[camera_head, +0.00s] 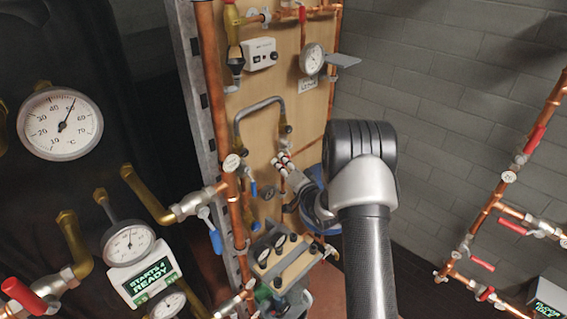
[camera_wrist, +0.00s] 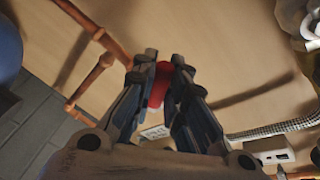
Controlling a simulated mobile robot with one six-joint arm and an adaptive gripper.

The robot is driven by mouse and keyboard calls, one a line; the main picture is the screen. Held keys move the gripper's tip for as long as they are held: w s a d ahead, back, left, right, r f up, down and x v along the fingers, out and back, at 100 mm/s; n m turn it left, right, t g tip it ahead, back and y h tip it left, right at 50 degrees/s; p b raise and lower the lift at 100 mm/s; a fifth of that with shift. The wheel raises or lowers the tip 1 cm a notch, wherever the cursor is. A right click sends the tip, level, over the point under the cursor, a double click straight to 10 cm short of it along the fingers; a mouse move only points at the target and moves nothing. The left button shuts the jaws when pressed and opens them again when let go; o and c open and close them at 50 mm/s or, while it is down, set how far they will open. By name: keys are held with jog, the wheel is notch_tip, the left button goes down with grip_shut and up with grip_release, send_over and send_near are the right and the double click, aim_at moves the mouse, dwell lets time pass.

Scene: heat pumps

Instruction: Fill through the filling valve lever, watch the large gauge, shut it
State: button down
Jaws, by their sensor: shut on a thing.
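My gripper (camera_wrist: 162,75) is shut on a red lever handle (camera_wrist: 160,85) in front of the wooden board; its fingers stand on both sides of it. In the head view my gripper (camera_head: 283,163) is at the middle of the board, and my arm hides part of that area. Whether the red handle is the filling valve lever cannot be told for sure. A white round gauge (camera_head: 312,59) is at the board's upper right, its reading too small to tell. A larger °C dial (camera_head: 60,123) is at the left, its needle pointing up and right, near 60.
Copper pipes (camera_head: 215,90) run up the board's left edge. A blue-handled valve (camera_head: 213,230) and a smaller gauge (camera_head: 129,243) are at lower left. A braided hose (camera_wrist: 275,127) lies right of my fingers. More pipes with red levers (camera_head: 510,226) are at the right wall.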

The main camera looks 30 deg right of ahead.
jog(key=r+m+p, duration=0.1)
jog(key=p, duration=0.1)
jog(key=r+m+g+p, duration=0.1)
jog(key=m+p, duration=0.1)
jog(key=shift+s+a+r+y, duration=0.1)
jog(key=shift+a+r+y, duration=0.2)
jog(key=shift+a, duration=0.1)
jog(key=r+m+p, duration=0.1)
jog(key=m+p, duration=0.1)
jog(key=p, duration=0.1)
jog(key=shift+g, duration=0.4)
jog(key=shift+m, duration=0.3)
jog(key=c, duration=1.6)
grip_release()
jog(key=shift+s, duration=0.1)
jog(key=v, duration=1.2)
